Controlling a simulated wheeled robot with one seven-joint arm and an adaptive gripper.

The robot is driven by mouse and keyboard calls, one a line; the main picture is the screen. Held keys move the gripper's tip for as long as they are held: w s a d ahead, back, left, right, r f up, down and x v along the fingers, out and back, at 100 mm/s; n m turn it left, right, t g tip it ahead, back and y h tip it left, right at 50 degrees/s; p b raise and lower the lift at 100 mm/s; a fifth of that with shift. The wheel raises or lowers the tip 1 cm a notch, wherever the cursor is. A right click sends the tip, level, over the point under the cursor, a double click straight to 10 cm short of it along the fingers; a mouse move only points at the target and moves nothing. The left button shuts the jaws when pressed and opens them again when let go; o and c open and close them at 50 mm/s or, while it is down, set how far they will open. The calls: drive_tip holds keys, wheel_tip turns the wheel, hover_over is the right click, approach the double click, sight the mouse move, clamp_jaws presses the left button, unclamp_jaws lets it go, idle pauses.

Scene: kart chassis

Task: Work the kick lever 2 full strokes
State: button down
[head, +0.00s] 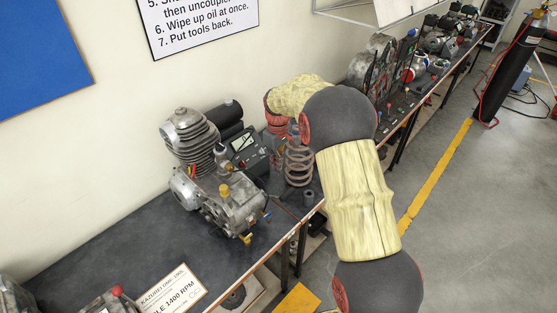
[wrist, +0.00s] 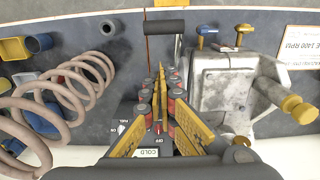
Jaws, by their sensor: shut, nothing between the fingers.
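The kick lever shows in the wrist view as a black cylindrical pedal (wrist: 166,27) on a thin metal arm at the top centre, beside the engine. My gripper (wrist: 160,70) is shut and empty, its yellow fingers together. The fingertips point toward the pedal and appear below it in the picture, apart from it. The engine (wrist: 222,80) has a grey metal case, right of the fingers. The finned engine also shows in the head view (head: 205,165) on the dark bench.
A coil spring (head: 298,160) stands right of the engine and appears large at left in the wrist view (wrist: 75,92). A dark cup (wrist: 38,42) and a yellow bin (wrist: 14,49) are near it. A control box with a display (head: 245,145) stands behind the engine.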

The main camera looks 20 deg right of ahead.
wheel_tip(320, 180, down, 7)
drive_tip(key=s+d, duration=0.1)
drive_tip(key=s, duration=0.1)
drive_tip(key=shift+s, duration=0.35)
drive_tip(key=shift+d+b, duration=0.1)
drive_tip(key=shift+b, duration=0.3)
drive_tip(key=shift+s+d+f+t+b, duration=0.1)
drive_tip(key=shift+s+f+t+b, duration=0.2)
drive_tip(key=shift+b, duration=0.25)
